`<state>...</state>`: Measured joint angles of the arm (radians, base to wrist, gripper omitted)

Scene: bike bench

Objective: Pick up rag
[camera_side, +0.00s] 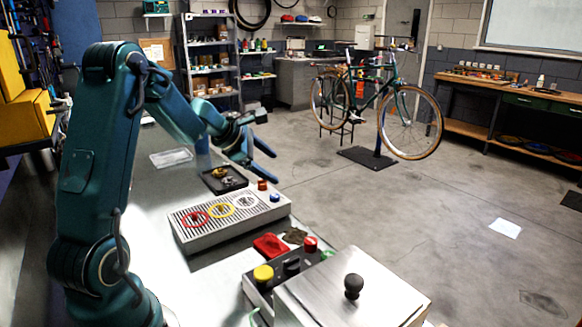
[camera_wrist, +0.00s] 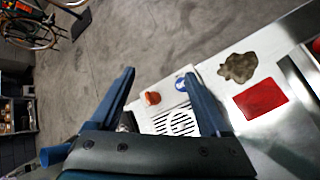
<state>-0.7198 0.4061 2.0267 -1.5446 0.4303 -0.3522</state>
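A red folded cloth, which looks like the rag (camera_side: 270,246), lies flat on the metal bench between the slotted tray and the button box. It shows as a red rectangle in the wrist view (camera_wrist: 260,99). An irregular brown patch (camera_wrist: 239,67) lies beside it, also seen in the side view (camera_side: 294,236); I cannot tell whether it is a stain or a cloth. My gripper (camera_side: 272,167) is open and empty, raised above the far part of the bench, away from the rag. In the wrist view its fingers (camera_wrist: 160,73) are spread, with the rag to their right.
A slotted metal tray (camera_side: 222,222) with coloured rings stands beyond the rag. A red cap (camera_side: 262,185) and a blue cap (camera_side: 275,197) are at its far end. A button box (camera_side: 290,265) and a metal box with a black knob (camera_side: 354,286) stand nearer. A dark parts tray (camera_side: 240,183) lies farther back.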

